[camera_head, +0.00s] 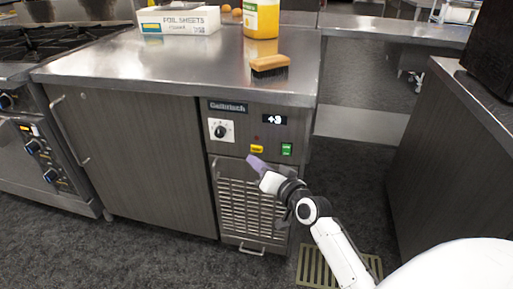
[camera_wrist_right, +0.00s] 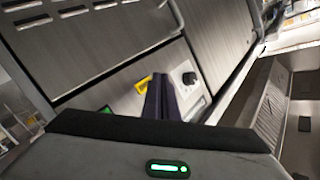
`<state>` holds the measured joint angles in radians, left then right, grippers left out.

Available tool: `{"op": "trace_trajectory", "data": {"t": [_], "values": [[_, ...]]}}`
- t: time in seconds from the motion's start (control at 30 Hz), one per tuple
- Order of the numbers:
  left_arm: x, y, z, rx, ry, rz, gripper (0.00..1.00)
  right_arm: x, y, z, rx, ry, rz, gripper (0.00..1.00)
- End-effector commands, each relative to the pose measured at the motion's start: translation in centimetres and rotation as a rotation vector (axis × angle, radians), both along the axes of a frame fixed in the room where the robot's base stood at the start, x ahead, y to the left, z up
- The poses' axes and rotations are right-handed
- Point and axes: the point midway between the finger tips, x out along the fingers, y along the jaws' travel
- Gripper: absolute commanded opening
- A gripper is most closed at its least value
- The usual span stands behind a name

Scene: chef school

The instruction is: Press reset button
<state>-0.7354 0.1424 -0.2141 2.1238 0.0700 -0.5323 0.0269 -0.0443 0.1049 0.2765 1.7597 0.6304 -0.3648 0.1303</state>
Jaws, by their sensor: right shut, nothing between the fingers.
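The control panel (camera_head: 268,140) is on the front of the steel-topped counter. It carries a yellow button (camera_head: 257,149), a lit green switch (camera_head: 287,149), a knob (camera_head: 221,130) and a small display (camera_head: 274,120). I cannot read which one is marked reset. My right gripper (camera_head: 256,162) is shut and empty, its purple fingers just below the yellow button. In the right wrist view, the shut fingers (camera_wrist_right: 161,98) point at the panel beside the yellow button (camera_wrist_right: 143,84), with the knob (camera_wrist_right: 189,78) to their right. Contact cannot be told. My left gripper is out of view.
A brush (camera_head: 270,64), a yellow-labelled container (camera_head: 261,18) and a foil sheets box (camera_head: 178,20) stand on the counter (camera_head: 120,62). A stove (camera_head: 30,130) is at the left and another cabinet (camera_head: 440,150) at the right. A vent grille (camera_head: 245,205) lies below the panel.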

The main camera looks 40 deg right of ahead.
Motion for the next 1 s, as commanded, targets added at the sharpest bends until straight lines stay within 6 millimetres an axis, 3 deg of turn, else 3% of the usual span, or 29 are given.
{"op": "trace_trajectory", "data": {"t": [0.4,1.0], "values": [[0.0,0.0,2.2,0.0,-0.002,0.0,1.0,-2.2,2.6,0.1,0.0,0.001,0.001,0.0],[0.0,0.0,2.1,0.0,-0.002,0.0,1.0,-2.3,2.6,0.1,0.0,0.0,0.0,0.0]]}}
